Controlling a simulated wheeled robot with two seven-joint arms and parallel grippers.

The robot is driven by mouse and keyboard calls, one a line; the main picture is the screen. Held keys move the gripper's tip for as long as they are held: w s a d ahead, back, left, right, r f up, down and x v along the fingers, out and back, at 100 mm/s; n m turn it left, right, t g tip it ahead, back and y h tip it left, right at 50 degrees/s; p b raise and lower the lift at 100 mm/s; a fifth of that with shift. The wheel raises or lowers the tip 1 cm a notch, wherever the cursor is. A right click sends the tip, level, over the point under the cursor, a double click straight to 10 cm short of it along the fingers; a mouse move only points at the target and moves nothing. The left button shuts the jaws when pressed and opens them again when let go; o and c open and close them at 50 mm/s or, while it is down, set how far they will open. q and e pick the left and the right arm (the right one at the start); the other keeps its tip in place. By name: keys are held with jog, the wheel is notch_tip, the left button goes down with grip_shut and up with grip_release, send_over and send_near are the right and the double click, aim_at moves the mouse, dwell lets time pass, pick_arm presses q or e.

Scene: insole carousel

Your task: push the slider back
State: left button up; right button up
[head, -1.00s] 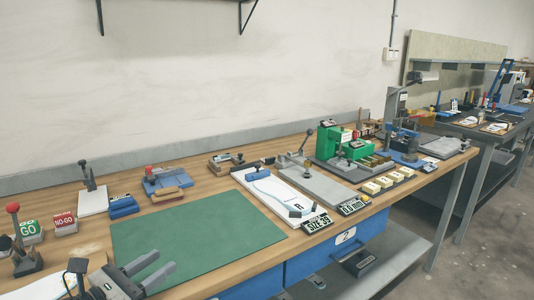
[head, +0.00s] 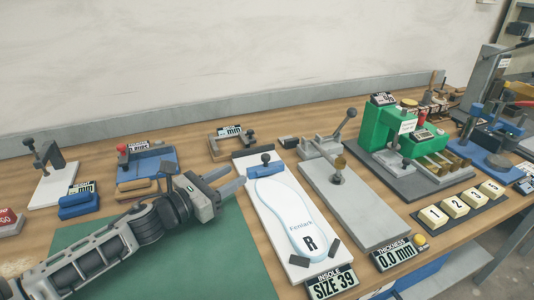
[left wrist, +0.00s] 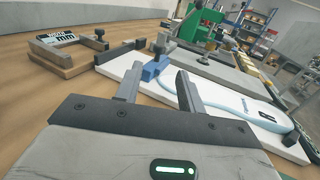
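The slider is a blue block (head: 265,169) with a black knob, at the far end of the white measuring board (head: 262,215). The board bears a blue-edged insole outline marked R, with dark stops at its near end. My left gripper (head: 232,179) is open and empty, just left of the slider, its fingers pointing at it. In the left wrist view the slider (left wrist: 155,69) shows between and beyond the two parted fingers (left wrist: 156,83). A small gap seems to remain, but contact is hard to tell. My right gripper is out of view.
A display reading insole size 39 (head: 332,283) stands at the board's near end. A grey plate with a lever (head: 345,205) lies right of the board. A small wooden gauge (head: 230,142) stands behind left. The green mat (head: 225,262) lies below my left arm.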

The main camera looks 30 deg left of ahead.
aim_at(262, 159)
pick_arm(q)
jog(key=p+x, duration=0.1)
jog(key=x, duration=0.9)
jog(key=shift+w+r, duration=0.1)
jog(key=shift+w, duration=0.1)
jog(key=shift+w+d, duration=0.25)
jog(key=shift+w, duration=0.35)
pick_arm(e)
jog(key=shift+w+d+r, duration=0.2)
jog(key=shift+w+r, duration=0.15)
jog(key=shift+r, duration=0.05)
